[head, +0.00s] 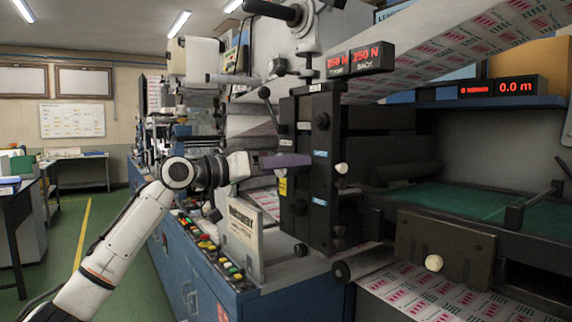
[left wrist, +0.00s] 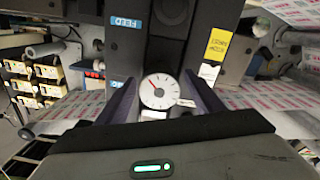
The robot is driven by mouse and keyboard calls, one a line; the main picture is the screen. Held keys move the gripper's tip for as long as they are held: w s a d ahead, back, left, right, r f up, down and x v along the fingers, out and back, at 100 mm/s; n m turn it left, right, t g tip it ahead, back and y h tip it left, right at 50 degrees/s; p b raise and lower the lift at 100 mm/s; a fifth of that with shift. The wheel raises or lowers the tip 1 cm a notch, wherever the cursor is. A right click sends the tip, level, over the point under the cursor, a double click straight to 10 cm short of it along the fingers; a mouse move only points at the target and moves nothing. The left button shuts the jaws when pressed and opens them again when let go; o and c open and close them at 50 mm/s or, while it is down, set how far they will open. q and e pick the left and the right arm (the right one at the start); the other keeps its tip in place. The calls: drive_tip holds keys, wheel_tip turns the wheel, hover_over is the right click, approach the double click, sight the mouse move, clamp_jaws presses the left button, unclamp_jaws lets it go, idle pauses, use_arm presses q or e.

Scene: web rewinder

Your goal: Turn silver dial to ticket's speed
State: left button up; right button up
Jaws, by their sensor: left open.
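A round dial (left wrist: 161,91) with a pale face, fine marks and a red pointer to the upper left shows in the left wrist view. It sits on a dark machine part between the fingers of my left gripper (left wrist: 160,82), which is open. I cannot tell whether either finger touches it. In the head view my left gripper (head: 287,161) reaches to the black machine head (head: 319,165), and the dial cannot be made out there. A standing card (head: 243,225) may be the ticket; its text is too small to read. My right gripper is not in view.
A blue "FEED" label (left wrist: 126,23) and a yellow label (left wrist: 217,44) are near the dial. Red displays (head: 358,60) show tension in N; another display (head: 515,86) reads 0.0 m. Coloured buttons (head: 208,245) line the blue cabinet below my left arm. Printed web (head: 470,300) runs at lower right.

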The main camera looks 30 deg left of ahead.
use_arm(q)
drive_tip(key=c, duration=1)
drive_tip(key=shift+c, duration=0.2)
drive_tip(key=m, duration=0.2)
drive_tip(key=shift+m, duration=0.4)
drive_tip(key=m, duration=0.2)
drive_tip(key=shift+m, duration=0.3)
drive_tip(key=m, duration=0.4)
drive_tip(key=shift+m, duration=1.8)
